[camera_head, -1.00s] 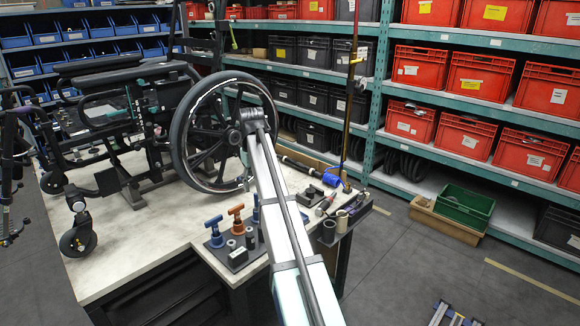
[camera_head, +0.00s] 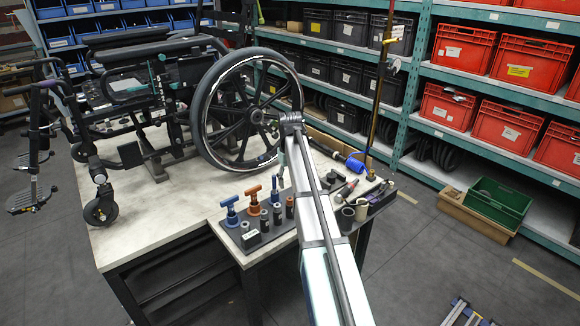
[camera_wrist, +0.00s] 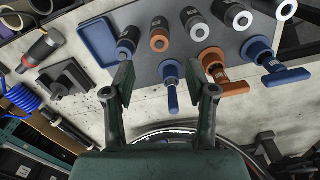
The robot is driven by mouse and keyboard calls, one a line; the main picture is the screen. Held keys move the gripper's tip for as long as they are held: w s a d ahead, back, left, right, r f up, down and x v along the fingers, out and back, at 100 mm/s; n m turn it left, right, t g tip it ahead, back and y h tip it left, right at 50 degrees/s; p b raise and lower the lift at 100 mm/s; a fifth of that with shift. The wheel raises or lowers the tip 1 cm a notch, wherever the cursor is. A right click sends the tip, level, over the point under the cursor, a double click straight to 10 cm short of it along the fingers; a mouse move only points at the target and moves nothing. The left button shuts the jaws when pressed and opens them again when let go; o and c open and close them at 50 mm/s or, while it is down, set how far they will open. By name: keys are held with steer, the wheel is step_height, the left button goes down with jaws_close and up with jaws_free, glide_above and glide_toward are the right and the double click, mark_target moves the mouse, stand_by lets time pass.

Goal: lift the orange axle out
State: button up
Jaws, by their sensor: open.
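The orange axle (camera_head: 253,196) has a T-shaped handle and stands upright in the dark holder plate (camera_head: 228,238) on the bench. In the wrist view the orange axle (camera_wrist: 229,87) is just right of my gripper's right finger, partly behind it. My gripper (camera_wrist: 160,75) is open and empty. A small blue axle (camera_wrist: 172,97) shows between its fingers, farther off. A larger blue T-handled axle (camera_wrist: 286,76) is right of the orange one; it also shows in the head view (camera_head: 230,211).
Several dark cylinders (camera_wrist: 159,38) stand in the plate beside the axles. A blue tray (camera_wrist: 97,42), a black block (camera_wrist: 66,78) and a red-black tool (camera_wrist: 40,48) lie left of it. The wheelchair's large wheel (camera_head: 212,105) stands close behind the plate. Bare bench (camera_head: 150,232) is at left.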

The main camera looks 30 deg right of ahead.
mark_target(290, 198)
step_height(290, 198, down, 9)
steer(key=shift+r+p, duration=0.15)
steer(key=shift+p, duration=0.6)
jaws_close()
steer(key=shift+r, duration=0.15)
steer(key=shift+r+p, duration=2.15)
steer(key=shift+r, duration=1.35)
